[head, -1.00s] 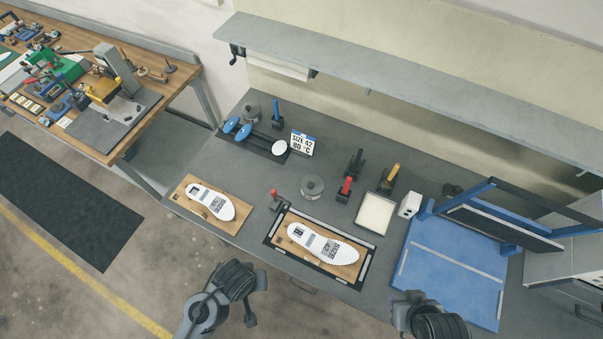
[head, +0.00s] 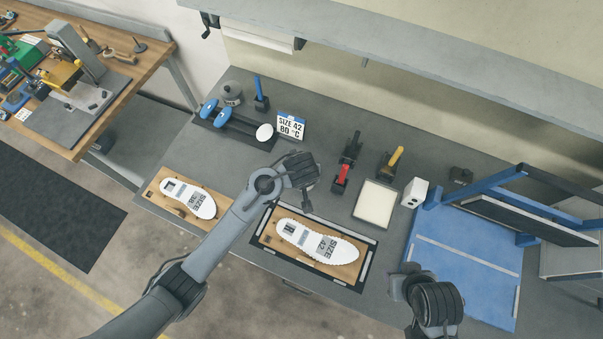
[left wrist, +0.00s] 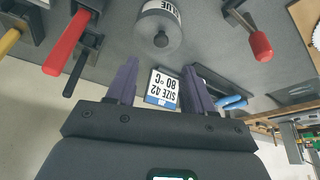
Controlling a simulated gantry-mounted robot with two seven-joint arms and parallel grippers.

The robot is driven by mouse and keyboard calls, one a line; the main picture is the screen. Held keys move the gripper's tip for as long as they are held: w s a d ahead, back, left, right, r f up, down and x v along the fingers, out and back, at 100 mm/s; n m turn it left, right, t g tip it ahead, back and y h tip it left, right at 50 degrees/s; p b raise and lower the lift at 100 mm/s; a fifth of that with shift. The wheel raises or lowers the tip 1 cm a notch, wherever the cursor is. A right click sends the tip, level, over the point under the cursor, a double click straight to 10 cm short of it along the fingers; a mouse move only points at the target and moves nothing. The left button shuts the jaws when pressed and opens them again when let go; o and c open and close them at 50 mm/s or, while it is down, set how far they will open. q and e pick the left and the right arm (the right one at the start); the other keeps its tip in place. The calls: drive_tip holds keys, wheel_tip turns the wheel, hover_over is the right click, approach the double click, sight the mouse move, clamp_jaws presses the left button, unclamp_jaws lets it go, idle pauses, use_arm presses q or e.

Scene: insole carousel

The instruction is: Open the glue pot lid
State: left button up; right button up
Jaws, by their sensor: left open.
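The glue pot (left wrist: 158,12) shows in the left wrist view at the top middle, a grey cylinder with a white label ending in "UE". Its dark round lid (left wrist: 158,32) with a small knob sits on it. In the head view the pot is hidden behind my left gripper (head: 306,190). In the left wrist view my left gripper (left wrist: 158,75) has its two purple fingers spread and empty, with the pot beyond the fingertips, apart from them. My right gripper (head: 430,298) is low at the right in the head view, and its jaws cannot be made out.
A red-knobbed tool (left wrist: 261,46) stands near the pot. Red-handled (head: 341,177) and yellow-handled (head: 394,160) tools stand in holders nearby. The size sign (head: 291,127) stands behind. An insole (head: 318,241) lies on a framed board in front. A second grey pot (head: 231,94) stands farther back.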

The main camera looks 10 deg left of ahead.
use_arm(q)
drive_tip(key=b+x, duration=0.1)
drive_tip(key=x, duration=0.8)
clamp_jaws()
